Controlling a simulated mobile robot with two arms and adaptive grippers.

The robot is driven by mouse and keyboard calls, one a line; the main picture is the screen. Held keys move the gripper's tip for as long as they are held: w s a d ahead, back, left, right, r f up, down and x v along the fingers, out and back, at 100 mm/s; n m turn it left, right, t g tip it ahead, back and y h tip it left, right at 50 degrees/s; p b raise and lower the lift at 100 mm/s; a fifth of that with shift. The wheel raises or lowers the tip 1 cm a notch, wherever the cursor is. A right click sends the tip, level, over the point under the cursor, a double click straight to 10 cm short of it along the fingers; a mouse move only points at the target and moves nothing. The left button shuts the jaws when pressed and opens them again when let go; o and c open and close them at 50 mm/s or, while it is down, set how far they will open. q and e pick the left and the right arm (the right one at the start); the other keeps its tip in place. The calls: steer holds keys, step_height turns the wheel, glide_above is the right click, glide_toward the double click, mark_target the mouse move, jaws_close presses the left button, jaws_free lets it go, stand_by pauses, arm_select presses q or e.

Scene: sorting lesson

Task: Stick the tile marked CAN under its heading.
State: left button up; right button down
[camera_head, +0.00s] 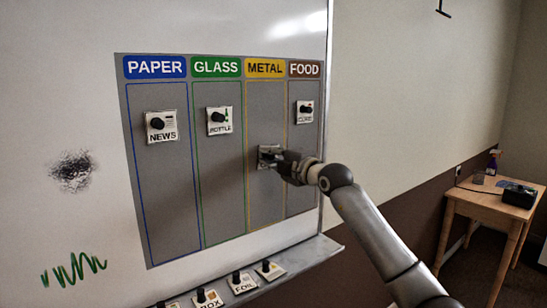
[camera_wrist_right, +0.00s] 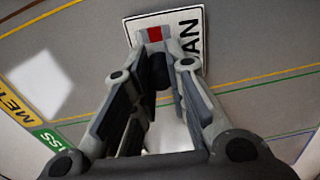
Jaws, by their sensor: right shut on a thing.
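The white tile marked CAN (camera_head: 263,151) is in the METAL column, about midway down the grey panel. In the wrist view the tile (camera_wrist_right: 190,22) shows the letters AN and a red patch; the rest is hidden by my fingers. My right gripper (camera_head: 279,160) is shut on the dark knob of this tile; its fingers (camera_wrist_right: 160,72) also show in the wrist view. The tile is at or very close to the panel; I cannot tell if it touches. The yellow METAL heading (camera_head: 265,68) is above it. My left gripper is not in view.
The grey panel (camera_head: 225,160) also has PAPER, GLASS and FOOD columns. A NEWS tile (camera_head: 161,137), a BOTTLE tile (camera_head: 219,128) and another tile (camera_head: 305,119) under FOOD are on it. Several tiles stand on the ledge (camera_head: 310,252) below. A wooden table (camera_head: 480,200) is at right.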

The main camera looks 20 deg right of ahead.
steer(key=shift+w, duration=0.15)
stand_by(0.5)
steer(key=c, duration=1.3)
jaws_free()
steer(key=shift+c, duration=0.2)
steer(key=shift+o, duration=0.4)
steer(key=o, duration=0.4)
